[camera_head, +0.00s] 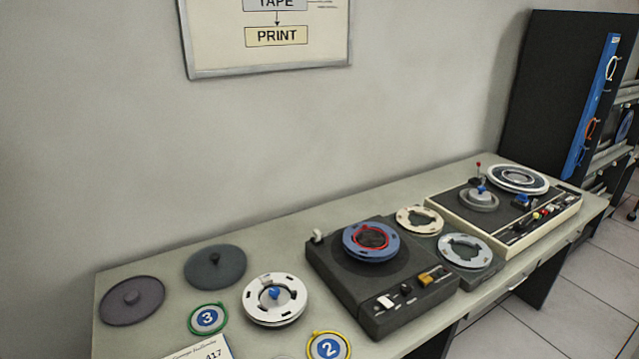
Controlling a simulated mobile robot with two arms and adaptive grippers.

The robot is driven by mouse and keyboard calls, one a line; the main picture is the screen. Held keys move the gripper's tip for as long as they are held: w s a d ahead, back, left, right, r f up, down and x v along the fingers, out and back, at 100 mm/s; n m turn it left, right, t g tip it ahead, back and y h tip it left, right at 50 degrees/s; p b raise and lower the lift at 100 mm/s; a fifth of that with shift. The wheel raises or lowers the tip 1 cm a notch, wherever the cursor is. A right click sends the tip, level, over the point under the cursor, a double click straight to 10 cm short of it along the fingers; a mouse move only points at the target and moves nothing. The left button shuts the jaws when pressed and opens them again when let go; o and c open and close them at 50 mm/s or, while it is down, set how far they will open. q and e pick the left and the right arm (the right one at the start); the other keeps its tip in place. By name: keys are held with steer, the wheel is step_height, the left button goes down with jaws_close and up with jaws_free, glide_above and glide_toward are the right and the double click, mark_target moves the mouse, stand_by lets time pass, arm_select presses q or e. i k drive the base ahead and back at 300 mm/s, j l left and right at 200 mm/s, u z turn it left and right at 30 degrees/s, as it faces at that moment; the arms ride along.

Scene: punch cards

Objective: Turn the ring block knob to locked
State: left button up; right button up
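No part is labelled as the ring block knob, and no locked marking is readable at this size. A blue knob (275,293) sits in the centre of a white ring-shaped reel (274,309) at the front left of the table. Another blue knob (481,189) stands on a grey round hub (478,200) on the cream-edged deck at the right. A smaller blue knob (522,200) is on that same deck, right of the hub. Neither of my grippers shows in the head view.
A dark deck (396,318) carries a blue reel (371,252) with a red ring. Two dark round lids (215,266) (132,300) lie at the left. Numbered discs (208,318) (328,346) lie near the front. The grey table (160,262) has bare strips along the wall.

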mark_target(274, 293)
steer(key=i+u, duration=0.2)
steer(key=u, duration=0.2)
steer(key=i+u, duration=0.2)
steer(key=u, duration=0.25)
